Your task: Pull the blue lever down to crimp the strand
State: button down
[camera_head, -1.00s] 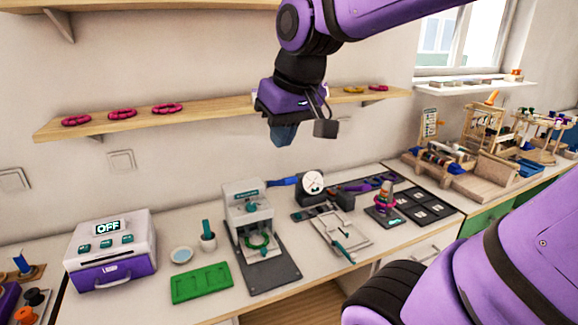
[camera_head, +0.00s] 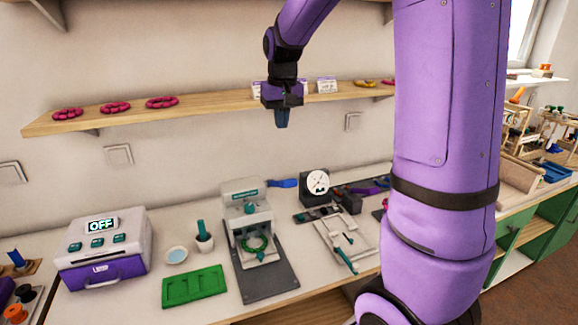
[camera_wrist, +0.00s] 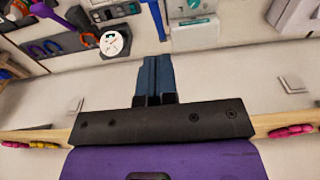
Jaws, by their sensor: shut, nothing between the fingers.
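The blue lever (camera_head: 283,183) sticks out to the left of a black device with a round white dial (camera_head: 318,182), at the back of the bench. It lies roughly level. In the wrist view the lever (camera_wrist: 154,18) shows beyond the fingertips, beside the dial (camera_wrist: 111,43). My gripper (camera_head: 282,122) points down in front of the wall shelf, well above the lever and apart from it. Its dark blue fingers (camera_wrist: 154,62) are together and empty. I cannot make out a strand at the dial device.
A grey press (camera_head: 248,208) with a green ring stands in front of the lever, left of the dial. A teal-handled tool (camera_head: 345,258), a green tray (camera_head: 194,287) and an OFF box (camera_head: 103,250) share the bench. The wooden shelf (camera_head: 215,106) runs behind my gripper.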

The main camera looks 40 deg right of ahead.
jog(key=shift+w+d+f, duration=0.4)
jog(key=shift+w+d, duration=0.15)
jog(key=shift+f, duration=0.1)
jog(key=f, duration=0.9)
jog(key=shift+w+d, duration=0.1)
jog(key=shift+w, duration=0.15)
jog(key=f, duration=0.1)
jog(key=s+f, duration=0.1)
jog(key=f, duration=0.1)
jog(key=shift+s+a+f, duration=0.1)
jog(key=shift+s+a, duration=0.1)
jog(key=shift+s+a+f, duration=0.1)
jog(key=shift+s+f, duration=0.15)
jog(key=shift+f, duration=0.3)
jog(key=shift+f, duration=0.1)
